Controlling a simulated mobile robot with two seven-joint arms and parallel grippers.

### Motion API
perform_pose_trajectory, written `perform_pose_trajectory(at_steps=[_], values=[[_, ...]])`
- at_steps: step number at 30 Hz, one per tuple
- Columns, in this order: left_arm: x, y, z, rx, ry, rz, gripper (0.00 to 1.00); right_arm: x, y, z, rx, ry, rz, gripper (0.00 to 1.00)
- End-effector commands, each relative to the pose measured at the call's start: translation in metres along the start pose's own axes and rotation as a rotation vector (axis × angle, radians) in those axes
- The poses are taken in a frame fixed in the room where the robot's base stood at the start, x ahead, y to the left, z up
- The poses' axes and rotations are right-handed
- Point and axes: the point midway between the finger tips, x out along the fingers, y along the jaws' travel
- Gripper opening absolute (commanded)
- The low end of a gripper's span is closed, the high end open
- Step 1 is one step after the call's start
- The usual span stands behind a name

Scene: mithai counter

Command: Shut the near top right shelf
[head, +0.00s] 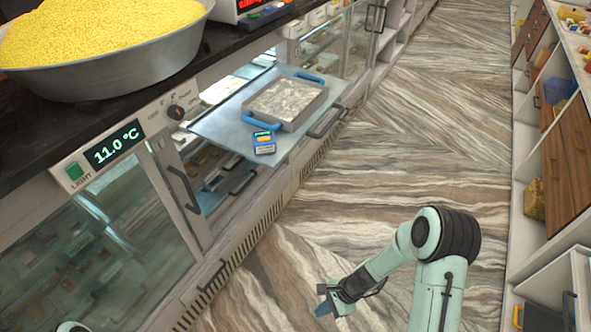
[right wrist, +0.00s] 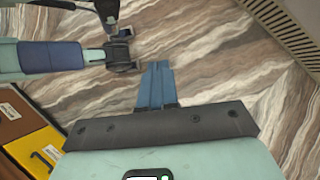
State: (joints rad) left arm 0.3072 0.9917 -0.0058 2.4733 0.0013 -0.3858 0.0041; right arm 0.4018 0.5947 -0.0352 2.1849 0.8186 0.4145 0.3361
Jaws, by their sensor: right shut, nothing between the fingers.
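A pulled-out grey shelf (head: 222,125) sticks out of the counter's upper part over the aisle. It has a dark bar handle (head: 325,121) on its front edge. A metal tray (head: 288,102) with blue handles and a small blue-and-yellow box (head: 264,143) rest on it. My right gripper (head: 324,301) is shut and empty, low over the aisle floor, well apart from the shelf. Its blue fingers (right wrist: 157,86) lie together in the right wrist view. My left gripper is not clearly visible.
A metal basin (head: 120,70) of yellow sweets stands on the countertop above a temperature display (head: 114,144). Glass doors (head: 95,250) front the counter. Wooden drawers (head: 565,165) and shelving line the right side. The striped floor (head: 400,120) between is clear.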

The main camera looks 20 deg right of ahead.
Motion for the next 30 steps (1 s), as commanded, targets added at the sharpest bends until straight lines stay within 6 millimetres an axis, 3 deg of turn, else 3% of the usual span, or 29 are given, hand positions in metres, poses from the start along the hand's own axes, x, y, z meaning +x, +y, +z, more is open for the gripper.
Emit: perform_pose_trajectory(at_steps=[1, 3, 6, 9, 13, 15, 18, 23, 30], values=[[0.01, -0.004, 0.001, -0.001, -0.003, -0.001, 0.41, -0.027, -0.037, 0.004, 0.137, -0.083, -0.119, 0.0], [0.016, -0.006, 0.002, -0.002, -0.006, -0.002, 0.41, -0.074, -0.086, 0.02, 0.298, -0.241, -0.277, 0.0], [0.025, -0.009, 0.002, -0.003, -0.008, -0.003, 0.41, -0.157, -0.143, 0.044, 0.429, -0.491, -0.491, 0.0], [0.03, -0.011, 0.002, -0.004, -0.009, -0.003, 0.41, -0.232, -0.173, 0.064, 0.465, -0.696, -0.64, 0.0], [0.033, -0.013, 0.002, -0.004, -0.01, -0.004, 0.41, -0.296, -0.187, 0.082, 0.453, -0.867, -0.748, 0.0], [0.034, -0.013, 0.002, -0.004, -0.01, -0.004, 0.41, -0.313, -0.189, 0.086, 0.445, -0.913, -0.773, 0.0], [0.033, -0.013, 0.002, -0.004, -0.01, -0.004, 0.41, -0.32, -0.193, 0.092, 0.44, -0.937, -0.785, 0.0], [0.032, -0.012, 0.002, -0.004, -0.011, -0.004, 0.41, -0.312, -0.209, 0.104, 0.439, -0.938, -0.78, 0.0], [0.028, -0.011, 0.002, -0.004, -0.01, -0.004, 0.41, -0.292, -0.248, 0.133, 0.44, -0.936, -0.779, 0.0]])
